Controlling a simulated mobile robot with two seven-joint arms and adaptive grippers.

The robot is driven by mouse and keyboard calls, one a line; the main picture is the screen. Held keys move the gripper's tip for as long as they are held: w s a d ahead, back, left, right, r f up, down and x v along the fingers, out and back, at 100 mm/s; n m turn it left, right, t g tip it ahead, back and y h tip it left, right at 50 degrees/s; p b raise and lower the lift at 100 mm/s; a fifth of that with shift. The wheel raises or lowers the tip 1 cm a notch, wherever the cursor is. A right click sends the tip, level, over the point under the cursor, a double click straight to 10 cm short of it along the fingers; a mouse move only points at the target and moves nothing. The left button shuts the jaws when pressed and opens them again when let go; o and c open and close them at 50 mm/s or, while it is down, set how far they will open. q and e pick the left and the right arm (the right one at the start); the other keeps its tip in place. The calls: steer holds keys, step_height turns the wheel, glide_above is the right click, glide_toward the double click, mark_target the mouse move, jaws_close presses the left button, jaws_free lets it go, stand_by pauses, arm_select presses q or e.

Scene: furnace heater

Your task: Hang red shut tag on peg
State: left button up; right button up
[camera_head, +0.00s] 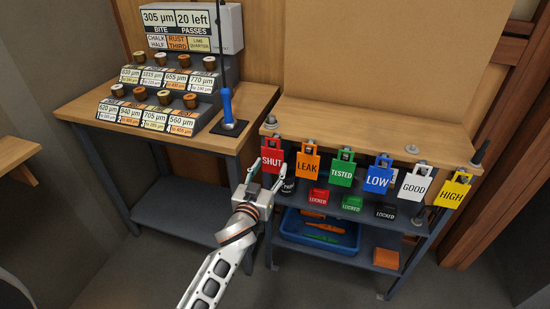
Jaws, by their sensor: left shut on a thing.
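The red SHUT tag (272,155) is at the left end of a row of coloured tags along the front edge of the wooden shelf top (360,130). My left gripper (266,172) is at the tag's lower part, shut on it, with its arm coming up from below. A small grey fitting shows above the tag at the shelf edge; I cannot tell whether the tag is on a peg there. My right gripper is not in view.
Orange LEAK (307,165), green TESTED (342,172), blue LOW (378,179), white GOOD (413,187) and yellow HIGH (452,194) tags follow to the right. A blue bin (330,243) sits below. A blue-handled tool (227,105) stands on the left bench (90,108).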

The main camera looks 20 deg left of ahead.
arm_select(q)
steer(key=shift+s, duration=0.6)
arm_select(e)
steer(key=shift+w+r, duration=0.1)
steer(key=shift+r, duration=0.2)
arm_select(q)
steer(key=shift+s+a+p, duration=0.1)
steer(key=shift+s+p, duration=0.6)
steer(key=shift+s, duration=1.05)
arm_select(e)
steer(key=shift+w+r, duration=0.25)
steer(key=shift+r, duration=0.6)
